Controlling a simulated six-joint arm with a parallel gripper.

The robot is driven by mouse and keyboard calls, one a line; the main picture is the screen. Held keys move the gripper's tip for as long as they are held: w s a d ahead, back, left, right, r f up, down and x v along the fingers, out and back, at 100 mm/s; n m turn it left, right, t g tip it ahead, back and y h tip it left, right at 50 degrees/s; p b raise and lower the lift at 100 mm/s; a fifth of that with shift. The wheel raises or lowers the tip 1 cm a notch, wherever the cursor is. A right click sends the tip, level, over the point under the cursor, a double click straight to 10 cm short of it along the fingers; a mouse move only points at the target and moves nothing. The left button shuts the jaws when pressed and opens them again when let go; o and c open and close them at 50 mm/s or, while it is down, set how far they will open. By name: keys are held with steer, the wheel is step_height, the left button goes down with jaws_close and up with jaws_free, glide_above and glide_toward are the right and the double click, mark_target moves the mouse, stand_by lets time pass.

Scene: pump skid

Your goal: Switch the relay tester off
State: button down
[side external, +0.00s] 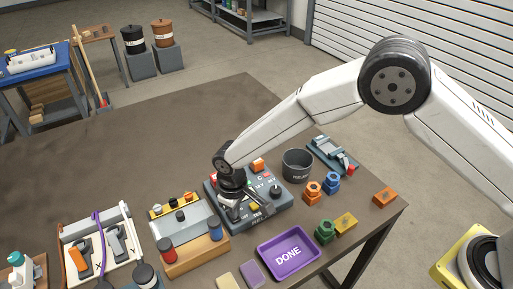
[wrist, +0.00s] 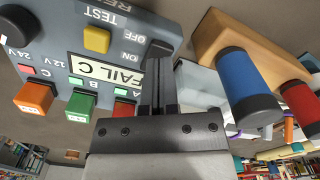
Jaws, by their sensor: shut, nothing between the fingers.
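The relay tester (side external: 281,199) is a grey-blue box on the table under my gripper. In the wrist view its panel (wrist: 50,50) appears upside down, with a yellow TEST button (wrist: 97,39), a lit display (wrist: 104,68) reading "FAIL C", and OFF and ON labels. Orange, green and red-topped blocks sit along its lower part. My gripper (wrist: 158,50) is shut and empty, its fingertips beside the OFF and ON labels. The switch by those labels is hidden or cannot be told apart from the dark fingertips. In the side view my gripper (side external: 248,205) is low over the tester.
A wooden block with blue and red cylinders (wrist: 245,85) stands close beside the tester. A dark bin (side external: 297,165), a purple DONE tray (side external: 262,246), a grey fixture (side external: 330,153) and several coloured parts surround it. The table's far left area (side external: 130,140) is clear.

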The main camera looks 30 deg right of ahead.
steer(key=shift+f, duration=0.8)
stand_by(0.7)
steer(key=shift+r, duration=0.1)
steer(key=shift+r, duration=3.45)
steer(key=shift+d+r, duration=0.1)
steer(key=shift+d, duration=0.05)
steer(key=s+d+r+m+t, duration=0.1)
steer(key=s+d+r+m, duration=0.1)
steer(key=s+d, duration=0.3)
steer(key=s+d+r+m, duration=0.2)
steer(key=s+d, duration=0.3)
steer(key=d, duration=0.8)
steer(key=s+d+r+m+t, duration=0.1)
steer(key=s+d+r, duration=0.3)
steer(key=d, duration=0.5)
steer(key=shift+s+d+m+t, duration=0.25)
steer(key=shift+s+m, duration=0.25)
steer(key=shift+s, duration=0.55)
